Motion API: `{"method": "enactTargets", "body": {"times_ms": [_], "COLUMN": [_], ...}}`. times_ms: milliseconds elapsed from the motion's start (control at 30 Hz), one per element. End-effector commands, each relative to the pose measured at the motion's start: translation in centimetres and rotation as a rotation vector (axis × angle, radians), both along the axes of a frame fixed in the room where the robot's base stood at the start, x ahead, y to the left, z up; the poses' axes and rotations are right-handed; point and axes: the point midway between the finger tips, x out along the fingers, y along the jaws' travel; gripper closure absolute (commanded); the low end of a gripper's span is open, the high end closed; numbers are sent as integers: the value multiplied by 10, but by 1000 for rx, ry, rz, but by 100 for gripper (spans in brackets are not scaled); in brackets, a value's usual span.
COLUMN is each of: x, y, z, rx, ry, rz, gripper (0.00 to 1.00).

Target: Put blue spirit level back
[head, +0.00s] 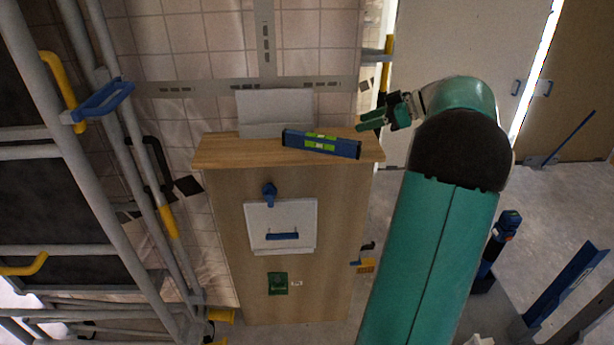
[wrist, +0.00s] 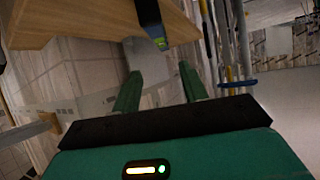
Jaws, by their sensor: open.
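The blue spirit level (head: 321,143) with green-yellow vials lies on the wooden top (head: 220,150) of a cabinet in the head view. Its end also shows at the top of the wrist view (wrist: 150,22). My gripper (head: 366,120) is at the right end of the cabinet top, to the right of the level and apart from it. In the wrist view its two green fingers (wrist: 158,92) are spread with nothing between them.
A grey-white panel (head: 275,110) stands behind the level. A scaffold of grey tubes (head: 110,150) with a blue clamp (head: 103,100) stands at the left. Blue tools (head: 565,285) stand at the lower right. Floor to the right of the cabinet looks partly clear.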

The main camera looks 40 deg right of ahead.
Motion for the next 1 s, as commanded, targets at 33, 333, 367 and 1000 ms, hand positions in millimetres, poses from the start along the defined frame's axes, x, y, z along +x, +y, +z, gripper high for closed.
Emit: {"method": "enactTargets", "body": {"times_ms": [33,333,367,1000], "x": [1,25,25,-114], "y": [2,127,146,412], "z": [0,11,11,-39], "rx": [0,31,30,-182], "ry": [3,277,322,644], "rz": [1,-17,-27,-446], "gripper": [57,57,57,57]}}
